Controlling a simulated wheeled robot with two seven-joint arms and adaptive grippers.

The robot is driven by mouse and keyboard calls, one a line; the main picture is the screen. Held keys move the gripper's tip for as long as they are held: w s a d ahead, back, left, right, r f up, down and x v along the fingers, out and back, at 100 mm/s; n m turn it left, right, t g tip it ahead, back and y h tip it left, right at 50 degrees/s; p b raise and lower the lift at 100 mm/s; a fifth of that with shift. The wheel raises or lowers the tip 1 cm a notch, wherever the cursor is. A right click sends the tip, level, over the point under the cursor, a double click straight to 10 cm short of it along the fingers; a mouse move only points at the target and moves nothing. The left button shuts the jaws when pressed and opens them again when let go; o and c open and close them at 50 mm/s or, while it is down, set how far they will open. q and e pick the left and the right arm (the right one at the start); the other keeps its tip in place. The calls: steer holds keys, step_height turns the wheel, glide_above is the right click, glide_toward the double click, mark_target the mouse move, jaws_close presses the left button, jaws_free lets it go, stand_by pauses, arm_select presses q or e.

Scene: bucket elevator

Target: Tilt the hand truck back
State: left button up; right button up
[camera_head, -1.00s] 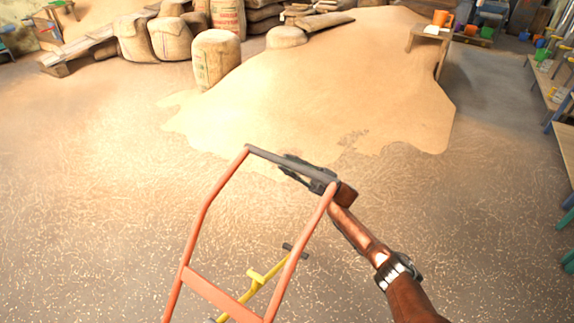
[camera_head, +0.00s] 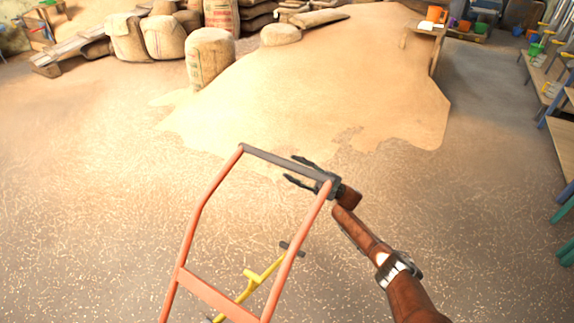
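The hand truck (camera_head: 210,292) stands in the lower middle, with an orange tube frame and a dark grey top handle bar (camera_head: 268,158). Its lower part is cut off by the picture's bottom edge. My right gripper (camera_head: 297,172) is at the right end of the handle bar. Its two dark fingers are spread, one on the far side and one on the near side of the bar, with gaps visible. My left gripper is out of view.
A yellow bar (camera_head: 252,283) with a dark end shows through the frame. A large grain pile (camera_head: 320,90) spreads ahead, with full sacks (camera_head: 209,58) at its left. A wooden bench (camera_head: 547,90) is at the right. The speckled floor (camera_head: 90,200) is clear at left.

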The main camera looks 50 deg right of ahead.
steer(key=v, duration=0.8)
steer(key=shift+f, duration=0.1)
